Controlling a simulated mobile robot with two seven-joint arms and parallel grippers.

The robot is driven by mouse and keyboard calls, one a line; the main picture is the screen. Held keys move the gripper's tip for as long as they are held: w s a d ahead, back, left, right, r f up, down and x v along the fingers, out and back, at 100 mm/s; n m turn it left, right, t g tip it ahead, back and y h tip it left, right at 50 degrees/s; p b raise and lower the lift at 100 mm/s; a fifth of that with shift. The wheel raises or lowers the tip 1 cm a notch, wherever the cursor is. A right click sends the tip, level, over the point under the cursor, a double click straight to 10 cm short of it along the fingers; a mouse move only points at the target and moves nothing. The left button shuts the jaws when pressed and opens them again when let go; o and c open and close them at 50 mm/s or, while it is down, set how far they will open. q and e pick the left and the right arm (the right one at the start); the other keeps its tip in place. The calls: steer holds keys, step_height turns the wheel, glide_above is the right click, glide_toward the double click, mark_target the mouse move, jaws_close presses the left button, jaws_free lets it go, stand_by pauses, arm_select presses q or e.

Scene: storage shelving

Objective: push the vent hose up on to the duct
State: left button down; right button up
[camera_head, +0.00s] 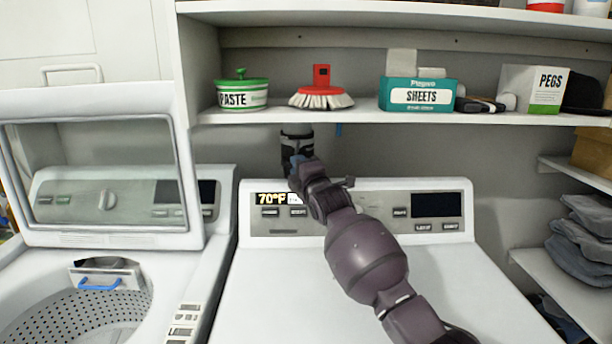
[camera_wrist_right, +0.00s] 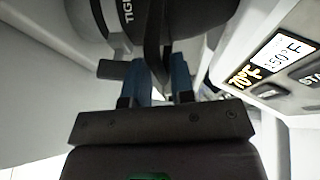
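The vent hose shows in the head view as a short dark upright piece with a pale band (camera_head: 297,143), behind the dryer and under the shelf. I cannot tell hose from duct there. In the right wrist view a dark round collar (camera_wrist_right: 190,22) with partly hidden white lettering, "TIGH", fills the top, with a dark tapering tab (camera_wrist_right: 155,50) hanging from it. My right gripper (camera_wrist_right: 163,82) has its blue fingers close together on both sides of this tab, seemingly closed on it. In the head view the right gripper (camera_head: 297,162) is at the lower end of the dark piece. My left gripper is out of view.
The dryer panel (camera_head: 440,205) is just below and beside my right gripper. The shelf (camera_head: 370,112) above holds a paste tub (camera_head: 242,94), a red brush (camera_head: 321,92) and a sheets box (camera_head: 416,94). The open washer lid (camera_head: 108,178) stands to the left.

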steer(key=p+v, duration=0.1)
steer(key=v, duration=0.9)
steer(key=shift+s, duration=0.25)
steer(key=shift+d+f, duration=0.1)
